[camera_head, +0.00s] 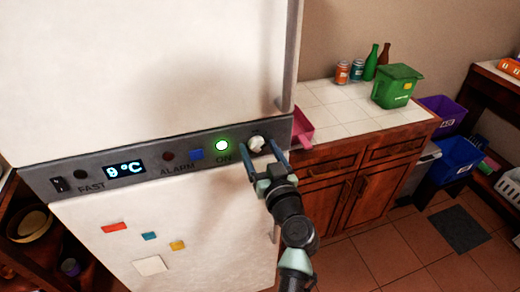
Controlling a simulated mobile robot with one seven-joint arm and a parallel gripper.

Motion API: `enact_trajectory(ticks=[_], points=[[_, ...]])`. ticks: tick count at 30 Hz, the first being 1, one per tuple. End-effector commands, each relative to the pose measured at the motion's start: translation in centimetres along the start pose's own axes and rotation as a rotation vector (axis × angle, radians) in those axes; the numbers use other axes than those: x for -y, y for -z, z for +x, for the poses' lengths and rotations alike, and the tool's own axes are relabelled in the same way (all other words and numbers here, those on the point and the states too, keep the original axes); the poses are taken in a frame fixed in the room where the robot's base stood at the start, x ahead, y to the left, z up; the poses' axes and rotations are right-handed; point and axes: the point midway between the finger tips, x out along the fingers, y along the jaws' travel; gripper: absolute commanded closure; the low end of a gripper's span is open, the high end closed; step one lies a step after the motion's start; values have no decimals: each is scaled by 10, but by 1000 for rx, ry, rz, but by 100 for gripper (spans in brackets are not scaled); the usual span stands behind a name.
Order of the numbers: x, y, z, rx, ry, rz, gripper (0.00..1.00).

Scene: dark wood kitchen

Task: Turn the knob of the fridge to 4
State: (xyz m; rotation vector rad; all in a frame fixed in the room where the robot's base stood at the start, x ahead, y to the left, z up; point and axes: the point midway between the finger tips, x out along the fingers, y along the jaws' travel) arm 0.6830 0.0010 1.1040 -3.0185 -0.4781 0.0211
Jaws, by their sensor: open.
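The white fridge (140,75) fills the left half of the view, with a grey control panel (60,170) across its front. A small white knob (257,143) sits at the right end of the panel. My gripper (261,147) is open at the knob, with one blue finger to its left and one to its right. I cannot tell whether the fingers touch it. The knob's scale is too small and partly covered to read. The display (126,168) shows 9°C, and a green light (222,146) glows above ON.
A tiled counter (330,115) at the right carries a green bin (397,86), two cans and two bottles. A pink object (302,131) stands close to the fridge's right edge. Purple and blue bins (460,155) stand further right. The tiled floor (400,255) is open at lower right.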

Motion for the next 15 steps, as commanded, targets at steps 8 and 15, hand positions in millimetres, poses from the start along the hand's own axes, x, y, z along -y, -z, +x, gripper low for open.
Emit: enact_trajectory(ticks=[8,15], points=[[0,0,0,0,0,0,42],[0,0,0,0,0,1,85]])
